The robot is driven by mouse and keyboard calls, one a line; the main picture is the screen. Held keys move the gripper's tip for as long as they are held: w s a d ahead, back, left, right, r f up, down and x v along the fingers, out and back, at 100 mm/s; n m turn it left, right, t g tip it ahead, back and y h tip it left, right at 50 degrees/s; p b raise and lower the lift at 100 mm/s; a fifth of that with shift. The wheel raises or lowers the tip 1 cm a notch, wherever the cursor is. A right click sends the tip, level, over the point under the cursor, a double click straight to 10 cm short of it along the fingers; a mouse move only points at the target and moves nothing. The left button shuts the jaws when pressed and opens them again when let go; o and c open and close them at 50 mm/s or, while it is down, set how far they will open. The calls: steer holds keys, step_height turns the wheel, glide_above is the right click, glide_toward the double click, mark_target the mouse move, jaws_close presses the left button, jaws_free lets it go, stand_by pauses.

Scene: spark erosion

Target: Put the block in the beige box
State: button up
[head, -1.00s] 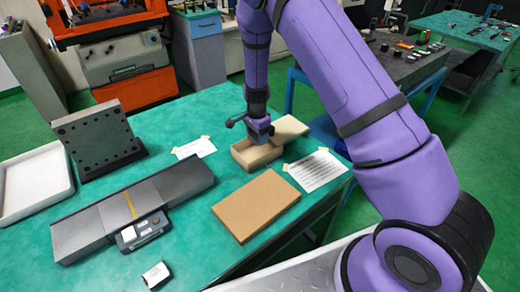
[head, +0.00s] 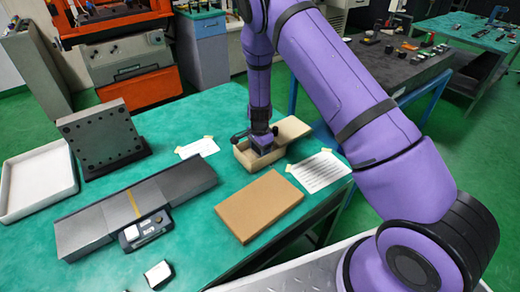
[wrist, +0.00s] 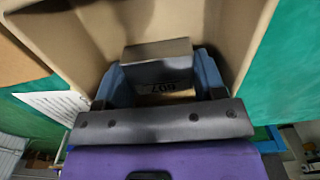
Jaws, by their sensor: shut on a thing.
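The beige box (head: 244,157) stands open on the green table, and its inner walls fill much of the wrist view (wrist: 85,40). My gripper (head: 263,147) points down into the box opening. In the wrist view its two blue fingers (wrist: 160,88) are shut on a grey block (wrist: 157,62), one on each side. The block has a dark printed number on its lower face. It is inside the box walls as seen from the wrist. I cannot tell whether it touches the box floor. In the head view the block is hidden by my gripper and the box.
A flat brown cardboard box (head: 258,206) lies in front of the beige box. Paper sheets (head: 318,171) lie to the right and left. A long grey block assembly (head: 90,228), a drilled plate (head: 103,138) and a white tray (head: 35,180) stand to the left.

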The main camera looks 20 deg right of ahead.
steer(key=o, duration=1)
steer(key=shift+f, duration=0.1)
step_height(320, 180, up, 12)
steer(key=shift+r, duration=0.2)
steer(key=s+d+r+n+t+y, duration=0.15)
steer(key=s+r, duration=0.25)
steer(key=r, duration=0.5)
steer(key=s+r+n, duration=0.3)
steer(key=s+r, duration=0.2)
steer(key=r, duration=0.3)
steer(key=s+d+r+n+t, duration=0.15)
steer(key=s+r, duration=0.25)
steer(key=r, duration=0.5)
steer(key=shift+s+d+r+n+t+h, duration=0.35)
steer(key=shift+s+r+n, duration=1.2)
steer(key=shift+s, duration=2.6)
steer(key=shift+s+d+r+n+t+h, duration=0.15)
steer(key=shift+s+d+r+n+t, duration=0.35)
steer(key=shift+s+r+n, duration=2.35)
steer(key=shift+s+d+r+m+t+h, duration=0.25)
steer(key=shift+s+d+r, duration=0.3)
steer(key=shift+s, duration=4.9)
